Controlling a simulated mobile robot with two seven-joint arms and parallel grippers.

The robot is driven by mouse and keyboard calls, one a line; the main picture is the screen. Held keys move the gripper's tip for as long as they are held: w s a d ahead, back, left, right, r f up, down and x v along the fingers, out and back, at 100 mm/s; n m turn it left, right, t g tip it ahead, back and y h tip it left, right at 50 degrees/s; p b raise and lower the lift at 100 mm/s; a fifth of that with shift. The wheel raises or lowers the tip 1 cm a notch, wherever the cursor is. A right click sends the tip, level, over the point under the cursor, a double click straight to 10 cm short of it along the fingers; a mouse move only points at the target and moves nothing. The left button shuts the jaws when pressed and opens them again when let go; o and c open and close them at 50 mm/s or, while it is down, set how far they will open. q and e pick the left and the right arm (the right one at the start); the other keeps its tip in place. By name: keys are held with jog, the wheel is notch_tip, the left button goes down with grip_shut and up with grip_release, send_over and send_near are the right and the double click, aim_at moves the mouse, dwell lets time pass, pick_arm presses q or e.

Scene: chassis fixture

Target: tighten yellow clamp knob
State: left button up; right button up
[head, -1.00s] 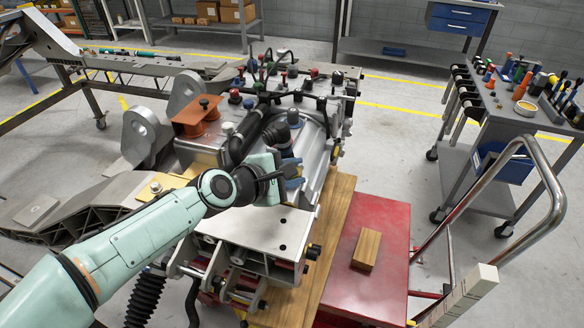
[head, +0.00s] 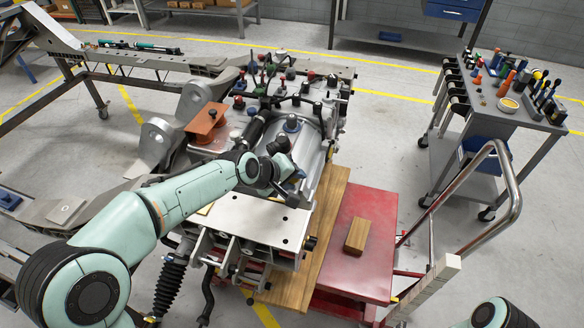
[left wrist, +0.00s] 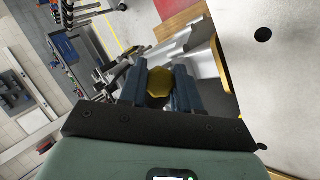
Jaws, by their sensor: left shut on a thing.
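The yellow clamp knob (left wrist: 160,87) shows in the left wrist view as a faceted, dull yellow piece between two blue fingers. My left gripper (left wrist: 160,92) is shut on it, with one finger on either side. In the head view my left gripper (head: 292,181) is over the chassis fixture (head: 255,217), just behind its flat pale front plate. The knob is hidden there behind the gripper and wrist. My right gripper is out of view; only a bit of my right arm shows at the bottom right.
Knobs, hoses and black fittings crowd the fixture behind my left gripper. A red platform (head: 372,225) with a wooden block (head: 357,236) lies to the right, beside a metal handrail (head: 513,190). A tool cart (head: 515,115) stands farther right. Open floor lies between.

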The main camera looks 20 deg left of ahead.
pick_arm(q)
jog(key=m+y+p, duration=0.1)
jog(key=m+p, duration=0.2)
jog(key=shift+r+g, duration=0.15)
jog(key=shift+g, duration=0.15)
jog(key=shift+m+y, duration=0.4)
jog(key=shift+m, duration=0.3)
jog(key=shift+m+g+y, duration=0.3)
jog(key=shift+m+y, duration=0.3)
jog(key=shift+m, duration=0.5)
jog(key=o, duration=0.8)
jog(key=shift+c, duration=0.2)
jog(key=v, duration=1.3)
